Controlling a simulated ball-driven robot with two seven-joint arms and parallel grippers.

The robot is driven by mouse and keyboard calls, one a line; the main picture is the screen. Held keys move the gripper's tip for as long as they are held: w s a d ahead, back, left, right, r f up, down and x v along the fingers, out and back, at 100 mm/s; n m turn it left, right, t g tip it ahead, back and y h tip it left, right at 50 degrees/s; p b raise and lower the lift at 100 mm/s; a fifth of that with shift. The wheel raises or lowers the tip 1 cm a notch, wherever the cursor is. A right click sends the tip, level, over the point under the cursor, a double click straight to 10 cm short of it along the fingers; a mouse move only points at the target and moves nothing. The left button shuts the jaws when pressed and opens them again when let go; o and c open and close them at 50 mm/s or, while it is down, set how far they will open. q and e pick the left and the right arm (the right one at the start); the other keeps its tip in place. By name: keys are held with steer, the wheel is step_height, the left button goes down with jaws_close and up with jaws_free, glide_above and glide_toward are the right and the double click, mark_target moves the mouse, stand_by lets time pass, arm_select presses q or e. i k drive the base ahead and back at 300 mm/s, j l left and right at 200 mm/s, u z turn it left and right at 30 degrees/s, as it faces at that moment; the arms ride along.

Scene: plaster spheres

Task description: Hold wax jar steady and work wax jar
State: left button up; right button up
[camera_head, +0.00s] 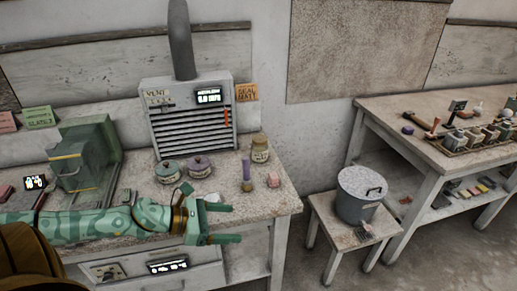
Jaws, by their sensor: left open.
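A small labelled jar (260,148) with a yellowish-brown lid stands upright at the back right of the workbench; it looks like the wax jar, but its label is too small to read. My left gripper (234,223) comes in from the left over the bench's front edge. Its two green fingers are apart and point right, with nothing between them. It is in front of the jar and not touching it. My right gripper is out of view.
A purple bottle (247,173) and a small pink-topped item (273,181) stand between gripper and jar. A vent unit (193,115) stands behind the pots, a green machine (85,155) at left. A grey lidded bucket (360,195) sits on a stool at right.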

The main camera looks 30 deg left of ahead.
mark_target(260, 154)
steer(key=i+j, duration=0.5)
steer(key=j, duration=0.15)
steer(key=i+j, duration=0.55)
steer(key=j, duration=0.15)
